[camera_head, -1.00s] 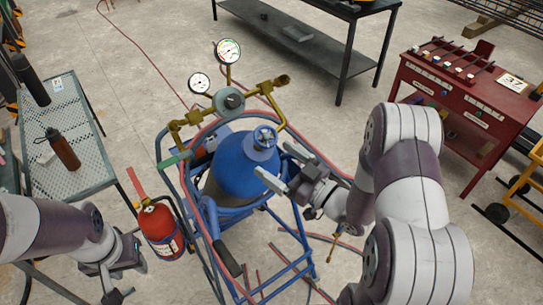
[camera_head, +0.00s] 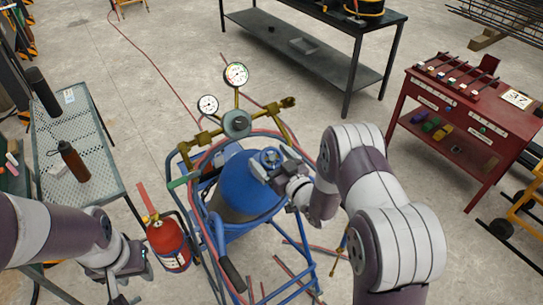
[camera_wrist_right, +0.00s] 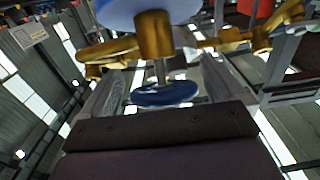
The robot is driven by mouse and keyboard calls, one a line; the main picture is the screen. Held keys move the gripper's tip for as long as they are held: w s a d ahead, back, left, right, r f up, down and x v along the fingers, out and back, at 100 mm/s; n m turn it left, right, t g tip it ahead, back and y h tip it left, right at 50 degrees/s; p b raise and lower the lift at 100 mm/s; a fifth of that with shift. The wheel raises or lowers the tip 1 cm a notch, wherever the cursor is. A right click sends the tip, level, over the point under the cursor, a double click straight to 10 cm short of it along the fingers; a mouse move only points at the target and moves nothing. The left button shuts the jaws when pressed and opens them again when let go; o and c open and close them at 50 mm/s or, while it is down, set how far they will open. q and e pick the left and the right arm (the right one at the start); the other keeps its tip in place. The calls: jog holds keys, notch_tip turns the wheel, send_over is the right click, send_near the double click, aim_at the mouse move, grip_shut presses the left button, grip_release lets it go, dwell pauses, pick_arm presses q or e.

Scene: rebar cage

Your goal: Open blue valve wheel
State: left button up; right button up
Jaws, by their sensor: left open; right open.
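In the right wrist view the wheel (camera_wrist_right: 165,95) lies between the two spread fingers, on a thin stem below a brass fitting (camera_wrist_right: 153,35). I cannot tell whether a finger touches it. My left gripper (camera_head: 122,297) is open and empty at the bottom left, away from the cylinder.
Brass regulator with two gauges (camera_head: 236,75) and red hoses stands just behind the cylinder. A perforated table (camera_head: 85,125) is at left, a red cabinet (camera_head: 470,100) at right, a dark bench (camera_head: 310,50) behind.

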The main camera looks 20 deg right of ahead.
jog(key=shift+a, duration=0.1)
jog(key=shift+s, duration=0.1)
jog(key=c, duration=0.9)
jog(key=shift+f+b, duration=0.1)
jog(key=shift+b, duration=0.2)
jog(key=shift+c, duration=0.2)
jog(key=n+g+y+b, duration=0.2)
jog(key=n+y+b, duration=0.1)
jog(key=n, duration=0.1)
jog(key=shift+f+n+y, duration=0.15)
jog(key=shift+n+y, duration=0.15)
jog(key=shift+y, duration=0.1)
jog(key=shift+r+n+g+y+b, duration=0.25)
jog(key=shift+n+g+y+b, duration=0.15)
jog(key=shift+n+g+y, duration=0.45)
jog(key=o, duration=0.9)
jog(key=shift+o, duration=0.2)
